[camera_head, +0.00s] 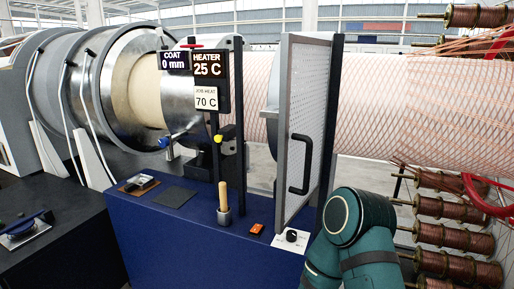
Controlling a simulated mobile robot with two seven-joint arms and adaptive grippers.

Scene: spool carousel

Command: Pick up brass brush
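A pale wooden handle (223,194) stands upright in a small grey cup (224,216) on the blue bench top. It may be the brass brush; its lower end is hidden in the cup, so I see no bristles. A small dark and metal item (140,182) lies on a brown board at the bench's left end, too small to identify. A teal link of my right arm shows at the lower right, but neither gripper is in view.
A dark flat pad (174,196), an orange item (257,228) and a black knob (291,236) are on the blue bench (170,235). A mesh door (304,130) with a black handle stands at its right. Copper spools (455,237) line the right side.

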